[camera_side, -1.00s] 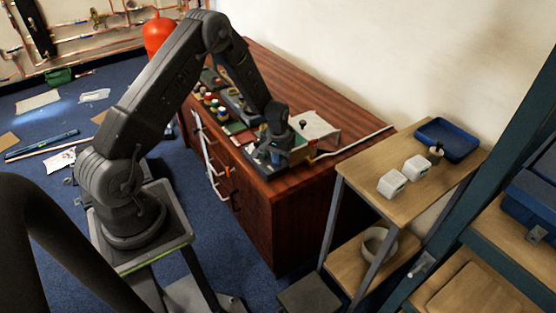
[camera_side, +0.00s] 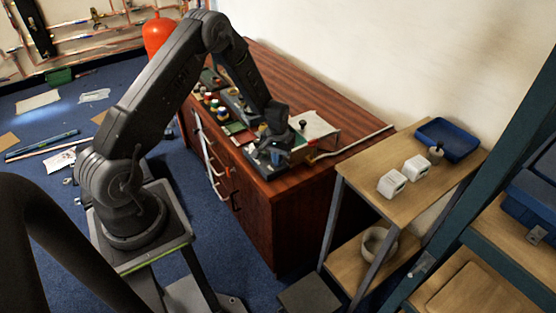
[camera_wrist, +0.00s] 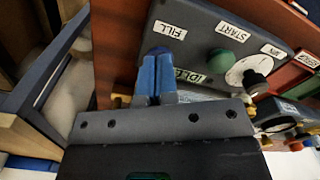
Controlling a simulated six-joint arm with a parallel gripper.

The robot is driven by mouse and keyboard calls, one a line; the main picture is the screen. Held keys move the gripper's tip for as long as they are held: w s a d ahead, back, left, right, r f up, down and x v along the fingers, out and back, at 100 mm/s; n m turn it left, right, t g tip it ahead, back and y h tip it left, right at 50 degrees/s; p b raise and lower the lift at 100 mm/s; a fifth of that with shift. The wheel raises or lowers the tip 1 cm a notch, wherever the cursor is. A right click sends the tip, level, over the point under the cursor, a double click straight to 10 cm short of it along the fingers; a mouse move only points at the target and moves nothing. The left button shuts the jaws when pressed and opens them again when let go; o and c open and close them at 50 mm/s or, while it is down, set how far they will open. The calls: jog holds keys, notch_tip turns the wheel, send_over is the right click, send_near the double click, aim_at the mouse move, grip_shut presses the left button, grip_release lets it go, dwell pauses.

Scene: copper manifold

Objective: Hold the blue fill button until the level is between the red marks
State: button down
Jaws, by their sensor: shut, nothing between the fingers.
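My gripper (camera_wrist: 157,78) is shut, its blue fingertips together and empty, over the grey control panel (camera_wrist: 198,24) in the wrist view. A white FILL label (camera_wrist: 170,30) lies just beyond the fingertips. In the side view my gripper (camera_side: 276,140) is low over the near right end of the bench. No level or red marks can be made out.
A green button (camera_wrist: 228,58) under a START label (camera_wrist: 235,31) and a white dial with a black knob (camera_wrist: 254,81) sit right of the fingertips. In the side view, a wooden shelf (camera_side: 384,204) with white blocks and a blue tray (camera_side: 448,139) stands right of the bench (camera_side: 285,196).

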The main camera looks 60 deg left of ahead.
notch_tip(320, 180, up, 8)
dwell(1.0)
jog(key=s+d+r+m+t, duration=0.1)
jog(key=s+d+r, duration=0.15)
jog(key=r, duration=0.35)
jog(key=s+d+r+m+t, duration=0.1)
jog(key=d+r, duration=0.3)
jog(key=r, duration=0.3)
jog(key=s+d+r+m+t, duration=0.1)
jog(key=s+d+r, duration=0.15)
jog(key=r, duration=0.35)
jog(key=s+d+r+m+t, duration=0.1)
jog(key=s+d+r, duration=0.3)
jog(key=s, duration=0.4)
jog(key=s+d+r+m+t, duration=0.1)
jog(key=s+d+r, duration=0.3)
jog(key=s, duration=0.5)
jog(key=shift+s+d+r+m+t, duration=0.15)
jog(key=shift+d+m+t, duration=0.15)
jog(key=shift+d+m, duration=0.25)
